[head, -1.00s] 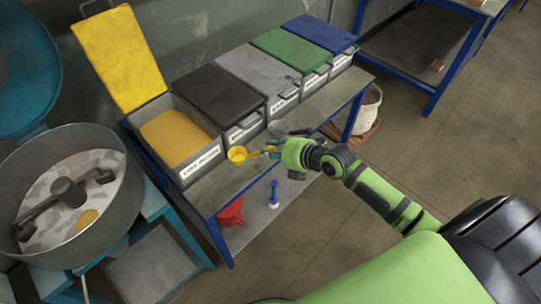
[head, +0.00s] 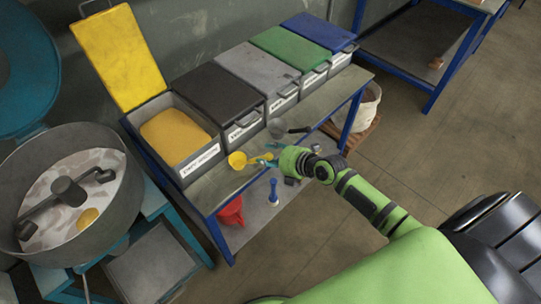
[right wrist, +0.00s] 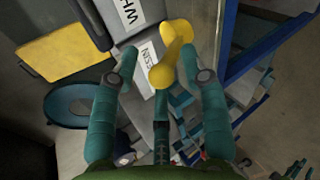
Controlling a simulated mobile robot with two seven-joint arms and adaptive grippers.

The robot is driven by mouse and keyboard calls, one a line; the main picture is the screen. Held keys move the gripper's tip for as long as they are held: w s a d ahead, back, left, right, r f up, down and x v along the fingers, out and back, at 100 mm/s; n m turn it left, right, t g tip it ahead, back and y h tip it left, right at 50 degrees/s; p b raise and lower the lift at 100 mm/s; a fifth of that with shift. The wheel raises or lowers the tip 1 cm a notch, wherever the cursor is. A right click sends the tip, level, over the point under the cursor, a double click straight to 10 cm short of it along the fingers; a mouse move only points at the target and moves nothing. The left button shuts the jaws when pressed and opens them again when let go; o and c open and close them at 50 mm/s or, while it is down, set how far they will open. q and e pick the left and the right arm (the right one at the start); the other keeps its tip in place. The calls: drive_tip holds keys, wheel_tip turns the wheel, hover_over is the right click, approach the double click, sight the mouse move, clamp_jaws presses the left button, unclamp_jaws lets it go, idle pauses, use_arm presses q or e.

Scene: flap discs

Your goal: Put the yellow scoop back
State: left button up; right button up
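The yellow scoop (head: 237,160) appears to rest on the bench top in front of the bins, its handle pointing right towards the front edge. My right gripper (head: 267,158) is at the handle end. In the right wrist view my right gripper (right wrist: 158,68) has its teal fingers spread wide, with the yellow scoop (right wrist: 163,72) showing between and beyond them; I see no clear grip on it. The open bin (head: 205,160) of yellow powder, with its yellow lid (head: 118,55) raised, stands left of the scoop. My left gripper is not in view.
Bins with black (head: 212,97), grey (head: 258,72), green (head: 290,48) and blue (head: 318,32) lids stand in a row. A dark-handled scoop (head: 277,128) lies before them. A mixer drum (head: 120,205) is at left. A red funnel (head: 231,211) and blue-handled tool (head: 273,192) are below.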

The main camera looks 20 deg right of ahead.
drive_tip(key=shift+r, duration=0.15)
drive_tip(key=v, duration=1.2)
drive_tip(key=shift+b, duration=0.45)
drive_tip(key=s+d+f+m+g+h, duration=0.1)
drive_tip(key=s+d+f+m+h, duration=0.25)
drive_tip(key=f, duration=0.55)
drive_tip(key=s+d+f+m+g, duration=0.2)
drive_tip(key=s+f+m, duration=0.2)
drive_tip(key=f+m, duration=0.45)
drive_tip(key=s+d+f+m+g+h, duration=0.1)
drive_tip(key=s+d+f+m+h, duration=0.2)
drive_tip(key=f, duration=0.8)
drive_tip(key=s+a+f+m+g, duration=0.2)
drive_tip(key=s+a+f+m, duration=0.1)
drive_tip(key=s, duration=0.5)
drive_tip(key=s+a+f+m+g+y, duration=0.1)
drive_tip(key=s+a+f+m, duration=0.2)
drive_tip(key=s+a+f, duration=0.2)
drive_tip(key=s+a+f+m+g, duration=0.2)
drive_tip(key=s+a+f, duration=0.3)
drive_tip(key=s, duration=0.5)
drive_tip(key=shift+s+f+m+g, duration=0.3)
drive_tip(key=shift+s+f+m, duration=0.1)
drive_tip(key=shift+f+m, duration=0.1)
